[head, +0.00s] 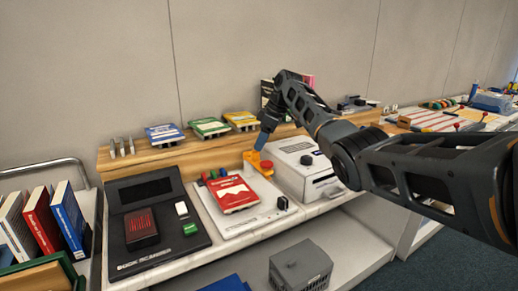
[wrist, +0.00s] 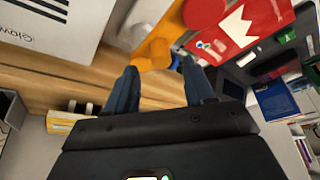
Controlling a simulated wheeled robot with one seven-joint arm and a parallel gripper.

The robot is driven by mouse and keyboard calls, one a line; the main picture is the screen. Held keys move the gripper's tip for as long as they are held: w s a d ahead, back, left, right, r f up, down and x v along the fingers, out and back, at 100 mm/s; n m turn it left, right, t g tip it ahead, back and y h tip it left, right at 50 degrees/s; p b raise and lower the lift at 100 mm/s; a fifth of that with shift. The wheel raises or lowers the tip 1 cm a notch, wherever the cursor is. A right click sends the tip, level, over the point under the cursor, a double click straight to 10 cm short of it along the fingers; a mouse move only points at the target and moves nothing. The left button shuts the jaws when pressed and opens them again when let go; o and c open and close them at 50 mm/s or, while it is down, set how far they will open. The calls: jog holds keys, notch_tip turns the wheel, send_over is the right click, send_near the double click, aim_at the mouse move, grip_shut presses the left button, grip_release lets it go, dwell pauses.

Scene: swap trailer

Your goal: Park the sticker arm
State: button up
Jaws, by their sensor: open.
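The sticker arm appears to be the small orange piece (head: 250,158) with a rounded knob, at the back of the counter between the red book and the white machine. In the wrist view the orange piece (wrist: 153,52) lies just beyond my fingertips, with a red round part (wrist: 203,12) beside it. My gripper (head: 262,145) points down with its blue fingers over the back of the orange piece. In the wrist view my gripper (wrist: 160,82) is open, with nothing between its fingers. I cannot tell whether a finger touches the orange piece.
A red book (head: 234,194) lies on a white plate (head: 258,217). A white machine (head: 297,167) stands close on the right, a black desk unit (head: 150,258) on the left. Several books rest on the wooden ledge (head: 130,163) behind. Upright books (head: 45,222) stand far left.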

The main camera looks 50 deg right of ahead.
jog(key=v, duration=0.4)
dwell(0.5)
